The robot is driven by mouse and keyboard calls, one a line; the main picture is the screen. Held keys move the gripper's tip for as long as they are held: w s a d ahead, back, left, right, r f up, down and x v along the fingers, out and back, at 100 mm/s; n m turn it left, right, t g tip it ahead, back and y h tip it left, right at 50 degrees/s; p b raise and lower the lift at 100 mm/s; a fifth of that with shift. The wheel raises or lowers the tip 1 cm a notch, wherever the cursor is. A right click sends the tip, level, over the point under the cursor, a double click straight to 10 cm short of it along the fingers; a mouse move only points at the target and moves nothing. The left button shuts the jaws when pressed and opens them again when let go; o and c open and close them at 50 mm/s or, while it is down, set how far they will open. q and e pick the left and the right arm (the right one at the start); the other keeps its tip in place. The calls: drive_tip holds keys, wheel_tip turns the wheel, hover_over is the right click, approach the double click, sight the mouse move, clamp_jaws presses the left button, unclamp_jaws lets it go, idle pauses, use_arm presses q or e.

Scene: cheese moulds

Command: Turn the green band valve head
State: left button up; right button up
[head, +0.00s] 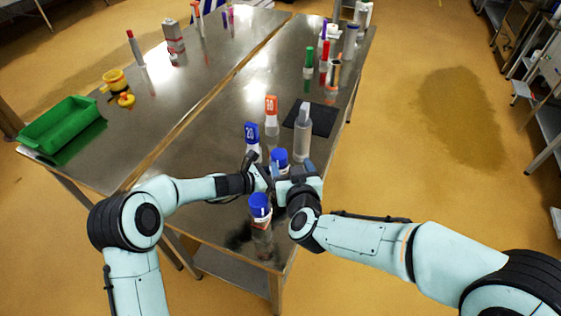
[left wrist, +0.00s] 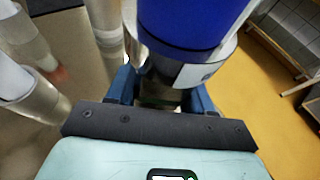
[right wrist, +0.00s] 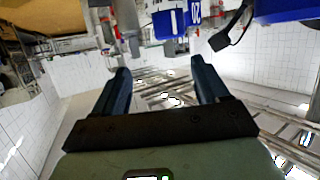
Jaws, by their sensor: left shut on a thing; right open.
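A valve with a blue cap (head: 280,158) stands upright near the front of the right table. My left gripper (head: 266,176) reaches it from the left and is shut on its grey body, below the cap. In the left wrist view the blue cap (left wrist: 192,22) fills the top, with a grey collar under it. A thin greenish line shows low between the fingers, too dark to be sure it is a band. My right gripper (head: 292,172) is open beside the same valve; in the right wrist view nothing is between its fingers (right wrist: 162,82). The valve's lower part is hidden by my grippers.
A second blue-capped piece (head: 260,206) stands close in front of my grippers. A blue "20" marker (head: 252,133), an orange "80" marker (head: 271,106) and a grey bottle (head: 303,135) stand behind. A green-topped piece (head: 308,58) is farther back. A green bin (head: 63,132) sits left.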

drive_tip(key=w+d+n+t+y, duration=0.1)
drive_tip(key=w+d+t, duration=0.2)
drive_tip(key=w+d, duration=0.15)
drive_tip(key=n+g+y, duration=0.4)
drive_tip(key=n+y, duration=0.2)
drive_tip(key=y, duration=0.4)
approach(276, 154)
drive_tip(key=x, duration=0.3)
drive_tip(key=f+x, duration=0.1)
drive_tip(key=x, duration=0.7)
drive_tip(key=shift+w+d+f, duration=0.3)
drive_tip(key=shift+w, duration=0.1)
drive_tip(key=c, duration=1)
